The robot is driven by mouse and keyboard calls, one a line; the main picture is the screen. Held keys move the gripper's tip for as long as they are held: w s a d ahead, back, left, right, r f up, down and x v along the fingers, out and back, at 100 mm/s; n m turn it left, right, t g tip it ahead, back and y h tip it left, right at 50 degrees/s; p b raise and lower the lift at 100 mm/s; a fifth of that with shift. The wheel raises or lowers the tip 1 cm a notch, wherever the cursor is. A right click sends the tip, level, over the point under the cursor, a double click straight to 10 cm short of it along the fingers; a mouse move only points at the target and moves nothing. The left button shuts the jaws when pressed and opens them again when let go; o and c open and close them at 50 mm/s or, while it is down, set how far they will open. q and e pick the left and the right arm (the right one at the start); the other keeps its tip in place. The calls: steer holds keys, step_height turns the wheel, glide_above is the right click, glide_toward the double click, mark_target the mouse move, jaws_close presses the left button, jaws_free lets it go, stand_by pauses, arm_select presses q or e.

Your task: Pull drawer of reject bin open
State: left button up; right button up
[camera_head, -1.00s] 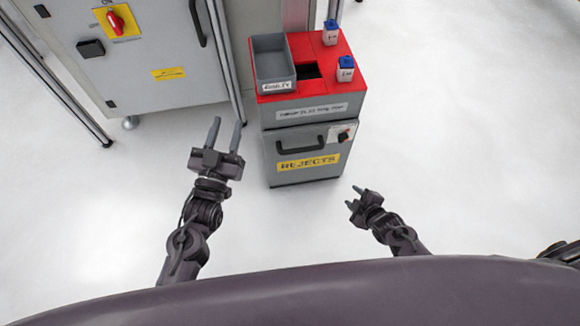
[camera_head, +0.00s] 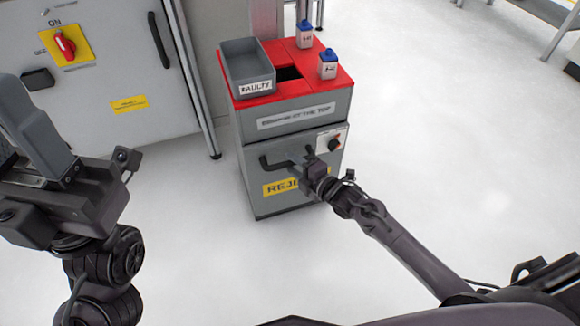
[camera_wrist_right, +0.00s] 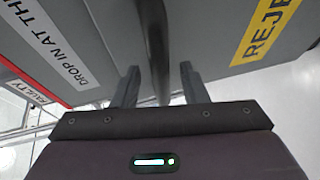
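The reject bin (camera_head: 243,130) is a grey cabinet with a red top and a yellow REJECTS label, partly hidden by my right gripper. Its drawer front looks flush with the body. The dark drawer handle (camera_head: 272,163) is on the upper part of the front. My right gripper (camera_head: 308,158) is at the handle's right part. In the right wrist view, the handle (camera_wrist_right: 157,45) passes between the two spread fingers of this gripper (camera_wrist_right: 158,85), with gaps visible on both sides. My left gripper (camera_head: 20,140) is at the left edge, close to the camera, empty with fingers apart.
A grey machine cabinet (camera_head: 105,60) stands at left. The floor right of the bin is clear.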

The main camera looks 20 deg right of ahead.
steer(key=shift+x, duration=0.95)
steer(key=shift+c, duration=0.4)
jaws_close()
